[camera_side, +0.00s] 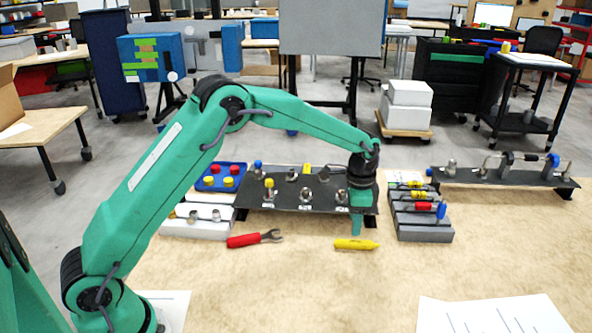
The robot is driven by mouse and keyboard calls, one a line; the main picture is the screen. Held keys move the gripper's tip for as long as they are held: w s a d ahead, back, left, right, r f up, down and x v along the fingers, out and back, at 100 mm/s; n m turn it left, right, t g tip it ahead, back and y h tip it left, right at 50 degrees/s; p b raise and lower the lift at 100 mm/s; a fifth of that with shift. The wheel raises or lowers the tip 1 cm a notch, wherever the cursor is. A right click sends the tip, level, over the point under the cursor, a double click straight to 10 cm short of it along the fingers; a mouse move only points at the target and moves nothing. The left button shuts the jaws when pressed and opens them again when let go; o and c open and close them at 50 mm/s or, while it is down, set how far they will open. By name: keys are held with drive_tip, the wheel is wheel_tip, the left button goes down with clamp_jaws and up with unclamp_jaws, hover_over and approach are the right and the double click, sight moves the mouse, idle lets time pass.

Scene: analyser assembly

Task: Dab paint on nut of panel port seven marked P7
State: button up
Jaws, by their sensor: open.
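A black panel (285,208) stands on the wooden bench with several metal ports and nuts on it; their small white labels are too small to read, so I cannot tell which is P7. A yellow pen-shaped thing (356,244), perhaps the paint marker, lies on the bench in front of the panel's right end. My gripper (356,230) points down at the panel's right front edge, just behind and apparently above the yellow pen. It is open and seems empty. My gripper and wrist hide part of the panel's right end.
A red-handled wrench (255,238) lies left of the pen. A grey rack (424,232) with coloured tools stands to the right. A blue tray (221,170) of red and yellow caps and white blocks (195,228) stand left. Another black panel (490,176) is at back right. The front bench is mostly clear.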

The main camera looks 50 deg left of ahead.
sight(356, 241)
drive_tip(key=shift+w+d, duration=0.15)
drive_tip(key=shift+d, duration=0.3)
drive_tip(key=shift+f, duration=0.15)
drive_tip(key=shift+f, duration=3.15)
clamp_jaws()
drive_tip(key=shift+r, duration=0.15)
